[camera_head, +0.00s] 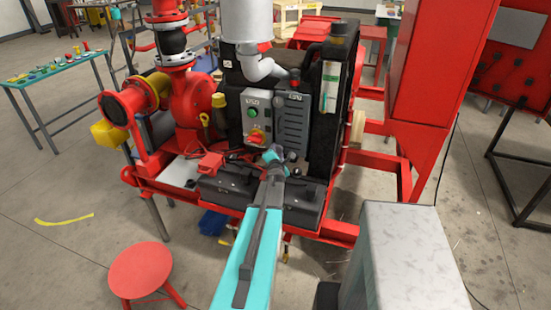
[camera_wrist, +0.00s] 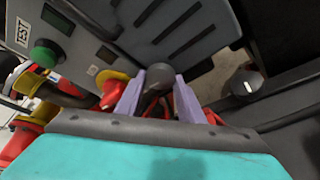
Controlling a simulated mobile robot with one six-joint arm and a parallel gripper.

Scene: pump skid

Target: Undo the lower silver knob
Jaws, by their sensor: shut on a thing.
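My gripper (camera_wrist: 160,84) shows its two pale purple fingers in the wrist view, closed around a grey round knob (camera_wrist: 158,72) at the lower edge of the grey slotted panel (camera_wrist: 175,25). A second dark grey knob (camera_wrist: 246,82) with a white mark stands to the right, apart from the fingers. In the head view my gripper (camera_head: 274,156) is at the lower part of the control box (camera_head: 283,105); the held knob is mostly hidden there. I cannot tell from the view how far the held knob is turned.
A green button (camera_wrist: 46,54) and a red-and-yellow switch (camera_head: 256,137) are on the control box left of my gripper. Dark battery-like boxes (camera_head: 228,187) sit below it on the red skid. A red stool (camera_head: 140,270) stands at front left on open floor.

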